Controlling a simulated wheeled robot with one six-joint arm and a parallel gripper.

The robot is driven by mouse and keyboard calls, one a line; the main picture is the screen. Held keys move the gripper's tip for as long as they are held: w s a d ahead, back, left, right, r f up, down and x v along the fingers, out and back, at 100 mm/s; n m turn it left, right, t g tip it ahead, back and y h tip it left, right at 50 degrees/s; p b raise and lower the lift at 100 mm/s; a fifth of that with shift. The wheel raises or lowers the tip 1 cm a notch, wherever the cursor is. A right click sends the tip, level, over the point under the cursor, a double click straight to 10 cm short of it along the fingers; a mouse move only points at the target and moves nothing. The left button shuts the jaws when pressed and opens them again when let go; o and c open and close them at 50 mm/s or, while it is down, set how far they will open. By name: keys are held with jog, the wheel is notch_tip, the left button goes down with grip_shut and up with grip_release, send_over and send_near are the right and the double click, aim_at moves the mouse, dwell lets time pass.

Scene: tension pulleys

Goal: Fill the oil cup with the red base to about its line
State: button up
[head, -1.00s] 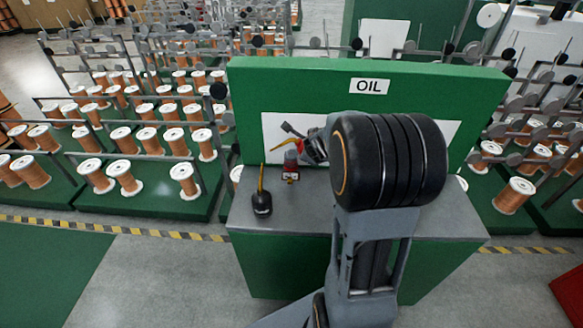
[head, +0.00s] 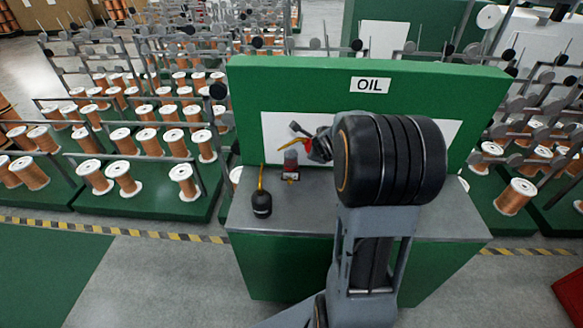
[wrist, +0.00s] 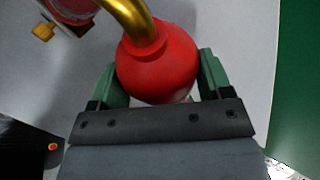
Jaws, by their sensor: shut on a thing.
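My gripper (wrist: 157,88) has green fingers and is shut on a red oil can (wrist: 160,70) with a curved gold spout (wrist: 128,18). In the head view my arm partly hides the can; its yellow spout (head: 290,144) points left and down, with its tip above the oil cup. The oil cup (head: 290,171) with a red base stands upright on the grey bench top. Part of the cup (wrist: 70,8) shows at the wrist view's top left edge, close to the spout. The cup's line and oil level are too small to tell.
A black oil can (head: 262,203) with a yellow spout stands on the bench top (head: 310,215), left of the cup. A green back panel (head: 300,85) with an OIL sign (head: 369,84) rises behind. Racks of copper spools (head: 130,140) stand on both sides.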

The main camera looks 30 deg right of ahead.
jog(key=shift+w+d+f+b, duration=0.1)
jog(key=shift+d+f+b, duration=0.2)
jog(key=shift+d, duration=0.5)
jog(key=shift+d+f+b, duration=0.15)
jog(key=shift+d+b, duration=0.2)
jog(key=shift+d, duration=0.4)
jog(key=shift+w+d+f+b, duration=0.1)
jog(key=shift+d+f+b, duration=0.2)
jog(key=shift+d, duration=0.5)
jog(key=shift+d, duration=0.1)
jog(key=shift+a+r+n+g+h+p, duration=0.3)
jog(key=shift+r+h+p, duration=0.4)
jog(key=shift+p, duration=1)
jog(key=shift+a+r+n+h+p, duration=0.1)
jog(key=shift+r+n+h+p, duration=0.3)
jog(key=shift+r+p, duration=0.9)
dwell(2.5)
